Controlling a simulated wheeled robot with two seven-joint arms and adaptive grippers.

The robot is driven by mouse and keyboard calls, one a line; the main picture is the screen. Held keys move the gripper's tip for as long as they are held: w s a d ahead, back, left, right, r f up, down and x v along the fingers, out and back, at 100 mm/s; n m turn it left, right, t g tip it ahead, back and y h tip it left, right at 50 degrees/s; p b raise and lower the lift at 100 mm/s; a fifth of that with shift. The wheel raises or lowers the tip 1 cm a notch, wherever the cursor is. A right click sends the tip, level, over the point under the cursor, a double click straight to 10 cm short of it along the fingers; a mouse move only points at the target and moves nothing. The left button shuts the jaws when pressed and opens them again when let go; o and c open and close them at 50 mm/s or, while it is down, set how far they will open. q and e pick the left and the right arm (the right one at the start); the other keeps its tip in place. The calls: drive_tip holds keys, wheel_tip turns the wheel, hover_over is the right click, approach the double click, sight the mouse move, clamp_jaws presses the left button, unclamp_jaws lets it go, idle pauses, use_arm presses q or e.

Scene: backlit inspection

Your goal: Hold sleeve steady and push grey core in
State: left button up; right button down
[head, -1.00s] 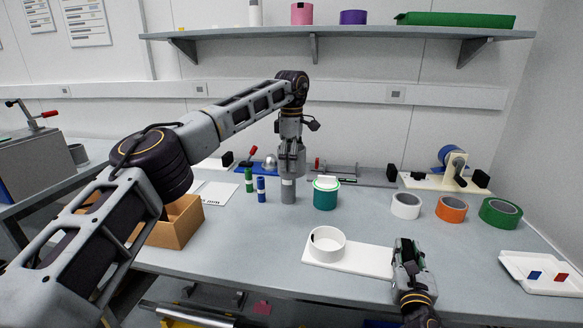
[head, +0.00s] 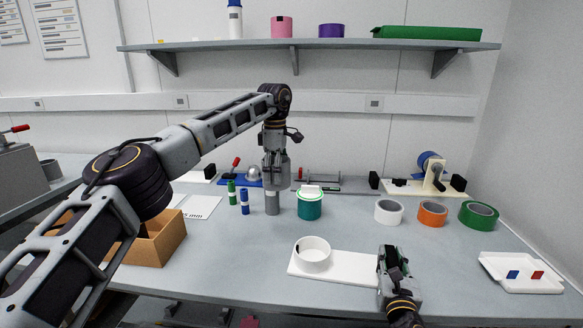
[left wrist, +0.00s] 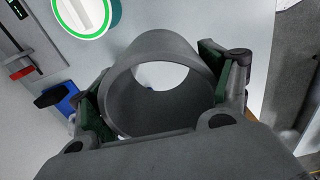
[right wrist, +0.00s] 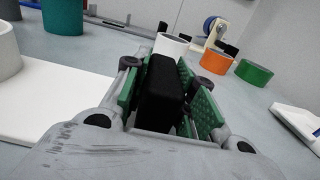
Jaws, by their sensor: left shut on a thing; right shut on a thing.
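The grey core (head: 272,203) is an upright grey cylinder with a pale label, seemingly standing on the bench. My left gripper (head: 275,178) is shut on its upper part from above. In the left wrist view the core (left wrist: 135,110) shows a round rim between both finger pads. The white sleeve (head: 313,262), a short open ring with a dark mark, sits on a white plate (head: 345,270). My right gripper (head: 392,268) is shut on a black block at the plate's right end; the block (right wrist: 161,85) stands between its green pads. The core is behind and left of the sleeve, apart from it.
A teal roll (head: 309,208) stands just right of the core; blue (head: 244,202) and green (head: 231,193) cylinders stand left. White (head: 388,212), orange (head: 432,214) and green (head: 478,215) rolls stand at right. A cardboard box (head: 160,244) is at left. Bench between core and sleeve is clear.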

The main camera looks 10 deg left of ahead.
use_arm(q)
drive_tip(key=s+d+f+m, duration=0.4)
drive_tip(key=s+d+m, duration=0.2)
drive_tip(key=s+d, duration=0.7)
drive_tip(key=shift+d+f+m, duration=0.15)
drive_tip(key=shift+m, duration=0.25)
drive_tip(key=shift+s, duration=0.1)
drive_tip(key=shift+f, duration=2.85)
drive_tip(key=shift+f, duration=2.1)
idle(1.0)
drive_tip(key=o, duration=1.4)
